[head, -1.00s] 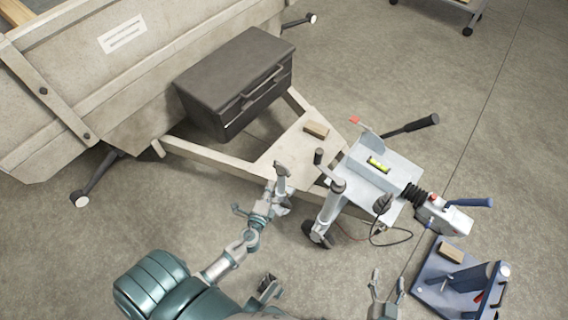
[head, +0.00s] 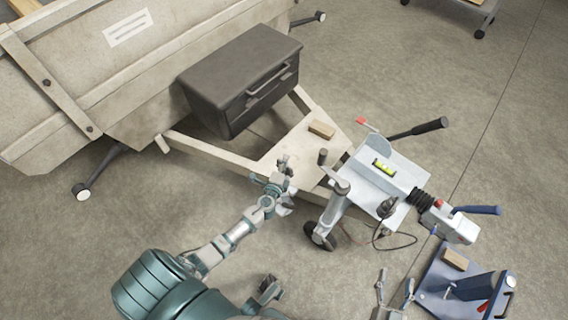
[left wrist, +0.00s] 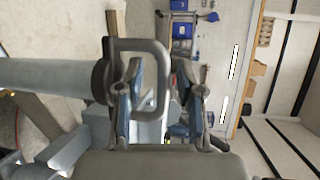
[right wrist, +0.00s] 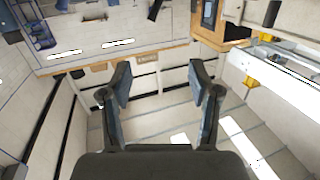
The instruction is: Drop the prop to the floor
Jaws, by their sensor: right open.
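My left gripper (head: 282,178) is over the near side of the trailer's drawbar, just left of a grey upright post (head: 333,207) with a dark wheel at its foot. In the left wrist view, its two fingers (left wrist: 163,92) stand apart around part of a grey loop handle (left wrist: 160,62). A thick grey tube (left wrist: 50,78) leads to that handle from the left. I cannot tell whether the fingers press on the handle. Which part is the prop is not clear. My right gripper (head: 393,292) is open and empty at the bottom of the head view; its fingers also show apart in the right wrist view (right wrist: 160,85).
A dark toolbox (head: 240,80) sits on the pale drawbar frame (head: 215,158), with a wooden block (head: 321,129) beside it. A silver hitch plate with a green level (head: 384,168) stands right of the post. A blue stand (head: 470,285) is at lower right.

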